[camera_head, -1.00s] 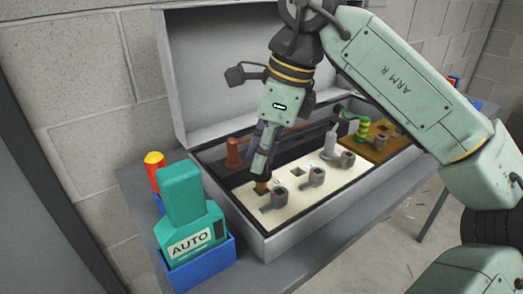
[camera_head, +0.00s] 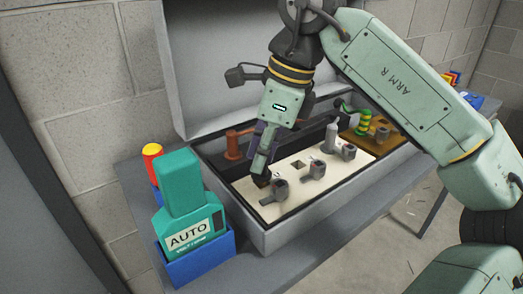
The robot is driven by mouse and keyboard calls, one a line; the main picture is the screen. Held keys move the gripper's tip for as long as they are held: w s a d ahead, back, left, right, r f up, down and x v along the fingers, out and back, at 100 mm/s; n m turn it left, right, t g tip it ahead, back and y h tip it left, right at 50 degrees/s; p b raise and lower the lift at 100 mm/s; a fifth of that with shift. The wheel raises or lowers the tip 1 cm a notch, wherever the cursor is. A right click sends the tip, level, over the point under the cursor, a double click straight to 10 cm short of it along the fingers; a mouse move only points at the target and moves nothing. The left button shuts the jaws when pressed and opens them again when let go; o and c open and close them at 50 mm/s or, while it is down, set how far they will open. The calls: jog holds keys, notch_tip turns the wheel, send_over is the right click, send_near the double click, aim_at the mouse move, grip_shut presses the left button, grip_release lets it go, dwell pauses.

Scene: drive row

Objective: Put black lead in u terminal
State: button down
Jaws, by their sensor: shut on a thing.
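My gripper (camera_head: 261,168) points down into the open grey box, over the left end of the cream terminal panel (camera_head: 297,196). It is shut on a dark thing, seemingly the black lead (camera_head: 262,181), of which only a small dark end shows below the fingers. That end is at the leftmost terminal position, just left of the leftmost grey clamp (camera_head: 280,190). The fingers and lead hide the square hole there, so I cannot tell how deep the lead sits. The terminal letters are too small to read.
An orange-brown lead (camera_head: 233,146) is behind my gripper. A grey lead (camera_head: 331,136) and a green-yellow lead (camera_head: 364,122) stand to the right. A teal AUTO meter (camera_head: 186,211) in a blue holder (camera_head: 203,262) stands front left. The raised lid (camera_head: 215,65) is behind.

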jog(key=shift+f+b, duration=0.45)
jog(key=shift+f, duration=0.25)
jog(key=shift+f, duration=0.2)
jog(key=c, duration=1.4)
grip_release()
jog(key=shift+r, duration=0.1)
jog(key=v, duration=1.2)
